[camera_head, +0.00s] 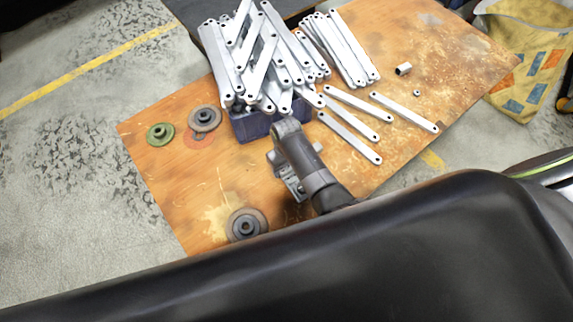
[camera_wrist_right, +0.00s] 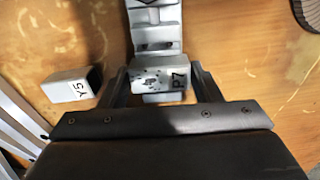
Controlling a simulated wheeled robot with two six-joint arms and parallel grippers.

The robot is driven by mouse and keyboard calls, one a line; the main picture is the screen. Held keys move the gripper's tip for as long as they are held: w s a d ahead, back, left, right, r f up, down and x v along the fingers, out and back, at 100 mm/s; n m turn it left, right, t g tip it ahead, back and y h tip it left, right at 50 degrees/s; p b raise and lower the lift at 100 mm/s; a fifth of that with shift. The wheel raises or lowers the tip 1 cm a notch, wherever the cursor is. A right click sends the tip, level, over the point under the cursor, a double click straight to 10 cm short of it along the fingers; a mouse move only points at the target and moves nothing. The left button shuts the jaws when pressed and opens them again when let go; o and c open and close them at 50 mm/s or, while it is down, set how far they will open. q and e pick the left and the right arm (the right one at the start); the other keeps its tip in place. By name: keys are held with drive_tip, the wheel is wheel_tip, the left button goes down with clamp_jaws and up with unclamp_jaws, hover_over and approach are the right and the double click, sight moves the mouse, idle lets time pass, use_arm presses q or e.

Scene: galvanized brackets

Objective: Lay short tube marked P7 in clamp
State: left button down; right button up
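The short tube marked P7 (camera_wrist_right: 148,78) is pale grey with dark specks and lies crosswise between the fingers of my right gripper (camera_wrist_right: 161,76) in the right wrist view. The fingers are against its two ends. The grey metal clamp (camera_wrist_right: 157,34) is directly beyond and beneath the tube; whether the tube touches it I cannot tell. In the head view the clamp (camera_head: 280,161) is partly covered by my right arm, which hides the tube and fingertips. My left gripper is not in view.
A tube marked Y5 (camera_wrist_right: 68,89) lies left of the clamp in the wrist view. A dark blue crate (camera_head: 252,126) heaped with galvanized brackets stands behind, with loose brackets (camera_head: 349,138) on the right. Round discs (camera_head: 204,119) lie left. The wooden table's (camera_head: 440,75) right part is mostly clear.

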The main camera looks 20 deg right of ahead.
drive_tip(key=o, duration=0.4)
use_arm(q)
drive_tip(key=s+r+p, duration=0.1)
drive_tip(key=p, duration=0.1)
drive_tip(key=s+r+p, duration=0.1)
drive_tip(key=p, duration=0.1)
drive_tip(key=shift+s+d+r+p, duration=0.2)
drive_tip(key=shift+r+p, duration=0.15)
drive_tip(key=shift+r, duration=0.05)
use_arm(e)
wheel_tip(320, 180, up, 17)
drive_tip(key=shift+r, duration=0.2)
